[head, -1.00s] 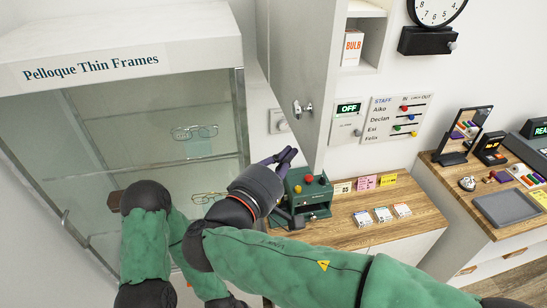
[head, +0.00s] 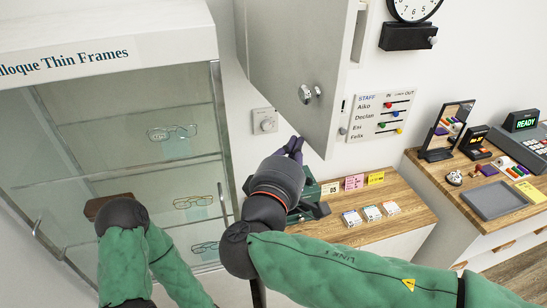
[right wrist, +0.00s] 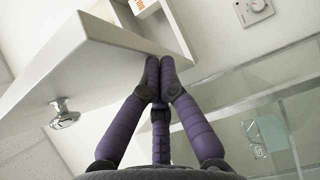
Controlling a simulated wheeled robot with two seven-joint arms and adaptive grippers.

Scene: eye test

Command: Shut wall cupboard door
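The wall cupboard door (head: 290,50) is a pale grey panel with a metal knob (head: 310,94). It stands partly open and hides most of the cupboard inside (head: 359,32); a strip shows past its right edge. My right gripper (head: 295,147) is shut and empty, just below the door's lower edge in the head view. In the right wrist view its fingertips (right wrist: 159,65) overlap the edge of the door (right wrist: 110,60); I cannot tell whether they touch. The knob (right wrist: 65,114) is to their left. My left arm shows at lower left, its gripper out of view.
A glass display case (head: 110,130) with spectacles stands left. Below the door a wooden counter (head: 390,230) holds cards and a dark green device (head: 310,195), partly behind my right gripper. A staff board (head: 382,115) and clock (head: 415,5) hang right.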

